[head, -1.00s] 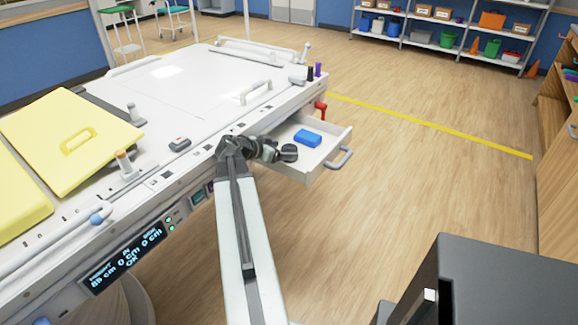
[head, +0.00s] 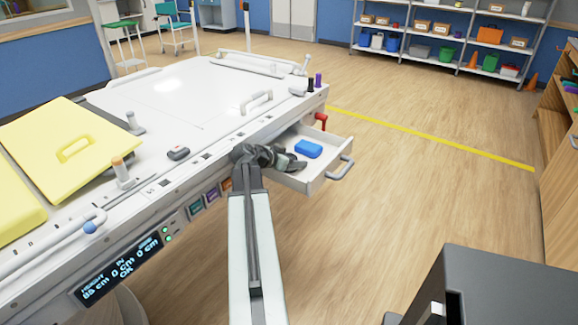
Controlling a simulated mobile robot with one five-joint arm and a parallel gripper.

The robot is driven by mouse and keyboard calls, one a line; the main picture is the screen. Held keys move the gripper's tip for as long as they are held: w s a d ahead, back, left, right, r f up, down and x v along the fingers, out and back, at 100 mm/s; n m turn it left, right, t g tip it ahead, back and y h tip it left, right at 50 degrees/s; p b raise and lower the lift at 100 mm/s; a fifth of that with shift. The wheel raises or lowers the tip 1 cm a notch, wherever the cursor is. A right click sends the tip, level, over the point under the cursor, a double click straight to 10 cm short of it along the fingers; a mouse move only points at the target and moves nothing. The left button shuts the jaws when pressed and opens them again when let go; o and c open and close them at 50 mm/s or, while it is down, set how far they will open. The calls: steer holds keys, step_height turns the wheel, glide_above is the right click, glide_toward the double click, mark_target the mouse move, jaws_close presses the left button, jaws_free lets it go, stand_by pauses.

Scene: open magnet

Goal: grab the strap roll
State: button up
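A small blue item (head: 308,148) lies in the open white drawer (head: 334,158) on the near right side of the white table. It is the only loose thing I can make out in the drawer, and it looks like the strap roll. My dark gripper (head: 291,160) reaches over the drawer's left part, just left of and nearer than the blue item. A small gap seems to show between them. The fingers are small and dark here, so whether they are open or shut is unclear. My arm hides the drawer's left end.
The drawer has raised walls and a grey front handle (head: 341,168). The white table (head: 165,95) carries a yellow panel (head: 70,145) and rail fittings. Open floor lies to the right, with shelves (head: 440,40) at the back.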

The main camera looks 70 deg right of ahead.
mark_target(294, 155)
steer(key=shift+c, duration=0.5)
step_height(294, 155, up, 10)
steer(key=p, duration=1)
steer(key=shift+r, duration=0.2)
